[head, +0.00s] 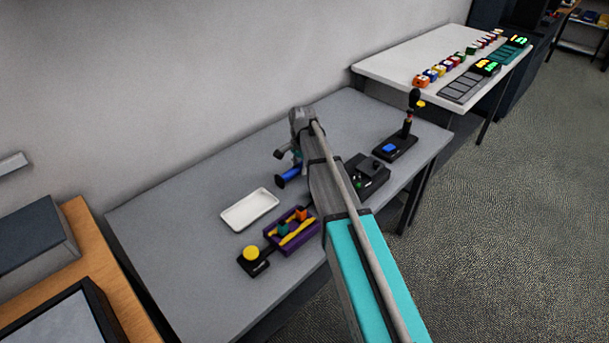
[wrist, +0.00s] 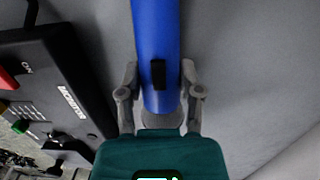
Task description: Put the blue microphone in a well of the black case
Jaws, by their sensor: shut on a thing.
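The blue microphone (wrist: 156,40) has a smooth blue body with a small black switch. My gripper (wrist: 159,78) is shut on it, one finger on each side near its lower end. In the head view the microphone (head: 288,177) shows as a short blue piece at my gripper (head: 290,158), over the back part of the grey table. My arm hides part of the table to its right. I cannot pick out a black case with wells for certain.
A white tray (head: 250,209) and a purple tray (head: 284,241) with tools lie in front. A black control box (head: 372,173), partly behind my arm, and a joystick unit (head: 395,146) stand right. A yellow-button unit (head: 251,260) is at the front. The table's back left is clear.

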